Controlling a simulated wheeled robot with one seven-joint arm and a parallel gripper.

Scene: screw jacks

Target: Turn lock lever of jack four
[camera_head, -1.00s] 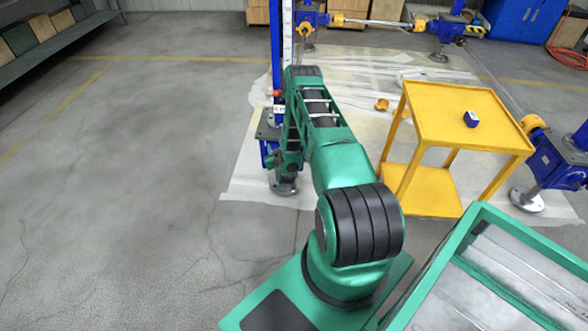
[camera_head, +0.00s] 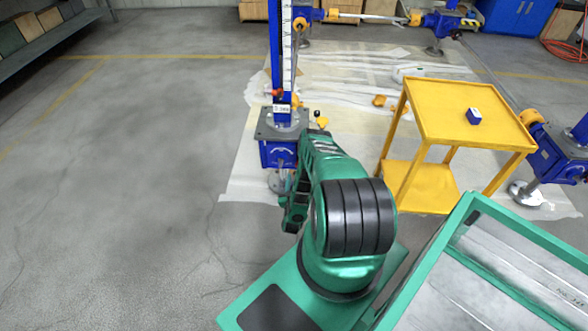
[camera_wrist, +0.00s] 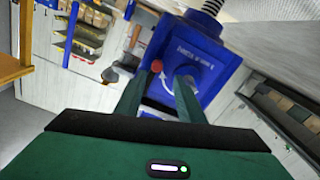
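The nearest screw jack (camera_head: 278,152) is blue, with a grey top plate, a tall blue post with a white scale, and a round metal foot. I cannot read its number. A small red knob (camera_head: 277,93) shows by the post. In the wrist view, the blue jack housing (camera_wrist: 205,62) with white lettering and a curved white arrow fills the upper middle. A red knob (camera_wrist: 157,66) shows at the left fingertip; I cannot tell whether they touch. My gripper (camera_wrist: 168,77) has its two green fingers apart, pointing at the housing, with nothing visibly held between them.
A green-framed tray (camera_head: 440,262) is at lower right. Open grey floor lies left.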

